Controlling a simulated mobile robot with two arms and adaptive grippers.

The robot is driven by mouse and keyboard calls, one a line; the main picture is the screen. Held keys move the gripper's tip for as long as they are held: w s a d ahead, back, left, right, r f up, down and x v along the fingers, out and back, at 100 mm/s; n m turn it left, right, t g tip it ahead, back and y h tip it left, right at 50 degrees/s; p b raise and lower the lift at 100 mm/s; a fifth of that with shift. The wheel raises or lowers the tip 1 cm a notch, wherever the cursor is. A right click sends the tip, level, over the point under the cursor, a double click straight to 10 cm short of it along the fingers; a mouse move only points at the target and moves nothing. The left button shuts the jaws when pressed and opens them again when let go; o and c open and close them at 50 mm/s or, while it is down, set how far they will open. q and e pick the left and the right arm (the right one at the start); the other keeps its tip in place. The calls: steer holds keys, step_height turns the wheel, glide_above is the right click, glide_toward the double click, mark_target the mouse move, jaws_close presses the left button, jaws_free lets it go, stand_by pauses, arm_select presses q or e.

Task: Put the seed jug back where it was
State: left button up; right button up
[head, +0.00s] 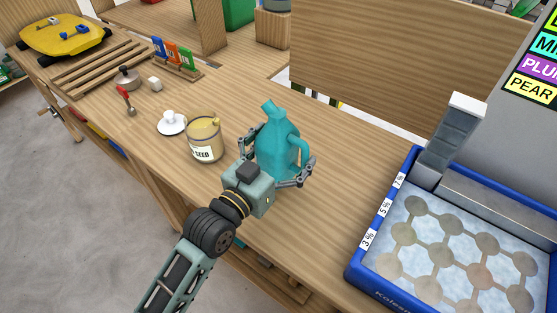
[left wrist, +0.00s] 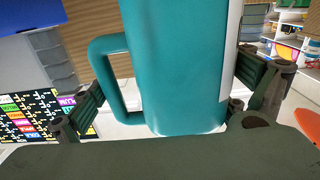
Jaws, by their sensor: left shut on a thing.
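A teal jug (head: 279,150) with a loop handle and a short spout is held over or on the wooden table, right of the jar. I cannot tell if its base touches the tabletop. My left gripper (head: 275,157) is shut around its body, one finger on each side. The left wrist view shows the jug (left wrist: 175,70) close up between the fingers, with a white label edge on one side. A glass jar (head: 204,142) marked SEED, with tan contents and something tan at its rim, stands just left of the jug. My right gripper is not in view.
A white lid (head: 171,123) lies left of the jar. A red-handled tool (head: 126,101), a small pot (head: 127,79) and a slatted rack (head: 99,74) are farther back. A blue-rimmed tray (head: 355,265) is at right. The table between jug and tray is clear.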

mark_target(279, 161)
arm_select(q)
steer(key=shift+w+a+f, duration=0.35)
steer(key=shift+a, duration=0.2)
steer(key=shift+f, duration=1.95)
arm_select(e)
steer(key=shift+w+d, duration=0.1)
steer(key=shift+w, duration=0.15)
arm_select(q)
steer(key=shift+f, duration=0.1)
steer(key=o, duration=1.7)
steer(key=shift+f, duration=0.15)
steer(key=shift+o, duration=0.2)
steer(key=b+v, duration=0.1)
steer(key=v, duration=1.1)
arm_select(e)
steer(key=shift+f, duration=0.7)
arm_select(q)
steer(key=shift+s, duration=0.15)
